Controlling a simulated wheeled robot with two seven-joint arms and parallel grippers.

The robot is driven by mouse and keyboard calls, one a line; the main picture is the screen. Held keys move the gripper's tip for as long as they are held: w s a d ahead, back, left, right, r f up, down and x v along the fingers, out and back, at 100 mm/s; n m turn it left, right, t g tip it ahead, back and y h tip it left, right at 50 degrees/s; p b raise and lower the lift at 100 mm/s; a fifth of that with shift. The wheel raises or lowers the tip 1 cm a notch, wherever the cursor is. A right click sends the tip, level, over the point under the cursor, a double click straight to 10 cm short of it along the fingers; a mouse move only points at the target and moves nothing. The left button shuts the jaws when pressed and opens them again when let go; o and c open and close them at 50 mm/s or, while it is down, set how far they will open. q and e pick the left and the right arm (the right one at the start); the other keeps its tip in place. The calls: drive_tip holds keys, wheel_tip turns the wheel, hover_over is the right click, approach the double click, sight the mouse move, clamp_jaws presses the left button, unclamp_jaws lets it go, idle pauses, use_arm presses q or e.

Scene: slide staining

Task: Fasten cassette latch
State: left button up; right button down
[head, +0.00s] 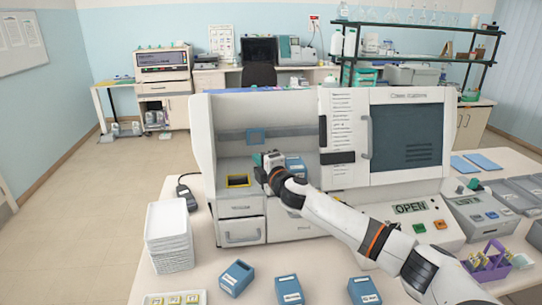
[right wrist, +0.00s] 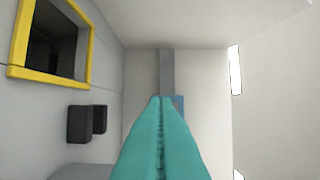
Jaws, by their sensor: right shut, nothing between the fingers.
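My right gripper (head: 268,160) is inside the open bay of the large white stainer, and my arm reaches in from the lower right. In the right wrist view its teal fingers (right wrist: 160,100) are together, with nothing between them. A blue cassette-like block (head: 295,166) sits in the bay just right of the gripper, partly covered by it. In the wrist view a small blue patch (right wrist: 178,103) shows behind the fingertips, below a grey vertical strip (right wrist: 167,70). I cannot make out a latch for sure. My left gripper is not in view.
A yellow-framed opening (head: 238,181) lies in the bay floor, left of the gripper. White trays (head: 168,228) are stacked at the left. Blue labelled boxes (head: 236,277) stand in front. Two dark blocks (right wrist: 80,125) show in the wrist view.

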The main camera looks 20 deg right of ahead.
drive_tip(key=d, duration=0.2)
drive_tip(key=s+d, duration=0.1)
drive_tip(key=shift+s+d+r+p, duration=0.1)
drive_tip(key=shift+s+d+p, duration=0.05)
drive_tip(key=shift+d+p, duration=0.2)
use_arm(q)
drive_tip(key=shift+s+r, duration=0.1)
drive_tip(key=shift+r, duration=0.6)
use_arm(e)
drive_tip(key=shift+a, duration=0.1)
drive_tip(key=shift+s+d, duration=0.1)
drive_tip(key=shift+d, duration=0.85)
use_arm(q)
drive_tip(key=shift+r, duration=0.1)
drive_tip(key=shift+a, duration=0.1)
